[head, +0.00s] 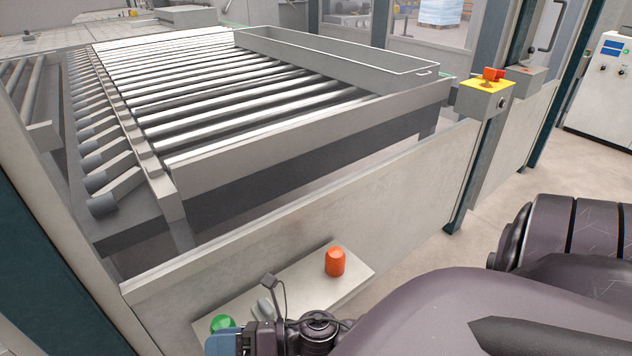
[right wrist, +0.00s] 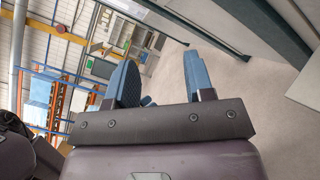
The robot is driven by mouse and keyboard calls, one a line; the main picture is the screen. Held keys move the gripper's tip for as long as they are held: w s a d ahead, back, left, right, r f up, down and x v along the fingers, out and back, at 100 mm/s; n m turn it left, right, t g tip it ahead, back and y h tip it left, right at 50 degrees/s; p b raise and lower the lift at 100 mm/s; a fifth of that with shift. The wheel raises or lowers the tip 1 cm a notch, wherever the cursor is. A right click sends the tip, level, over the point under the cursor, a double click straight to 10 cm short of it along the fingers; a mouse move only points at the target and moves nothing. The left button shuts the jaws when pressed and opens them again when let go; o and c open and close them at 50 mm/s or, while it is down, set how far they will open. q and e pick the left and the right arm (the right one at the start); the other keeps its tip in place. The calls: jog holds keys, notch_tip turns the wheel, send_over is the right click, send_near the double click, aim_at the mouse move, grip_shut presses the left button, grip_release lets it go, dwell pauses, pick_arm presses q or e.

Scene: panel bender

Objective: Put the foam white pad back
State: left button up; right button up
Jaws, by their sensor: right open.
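I cannot make out a foam white pad for certain in either view. My right gripper (head: 224,344) is at the bottom of the head view, just in front of the near end of a pale shelf (head: 308,277). In the right wrist view its two blue fingers (right wrist: 161,78) stand wide apart, with nothing held between them. A small grey-white item (head: 264,304) is on the shelf beside the gripper, partly hidden by it; I cannot tell what it is. My left gripper is not in view.
An orange-red cylinder (head: 335,261) and a green round object (head: 222,323) are on the shelf. A pale panel (head: 385,185) separates it from the roller conveyor (head: 230,90), which holds a long grey tray (head: 330,63). A yellow emergency-stop box (head: 484,97) is on a post.

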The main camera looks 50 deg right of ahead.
jog(key=s+d+f+m+g+h, duration=0.1)
jog(key=s+d+f+m+h, duration=0.4)
jog(key=m, duration=1.1)
jog(key=s+d+f+m+g+h, duration=0.1)
jog(key=s+d+f+m+h, duration=0.5)
jog(key=m, duration=1.1)
notch_tip(320, 180, down, 2)
jog(key=shift+s+f+h, duration=0.15)
jog(key=shift+s+h, duration=0.1)
jog(key=shift+h, duration=0.85)
jog(key=shift+d, duration=0.1)
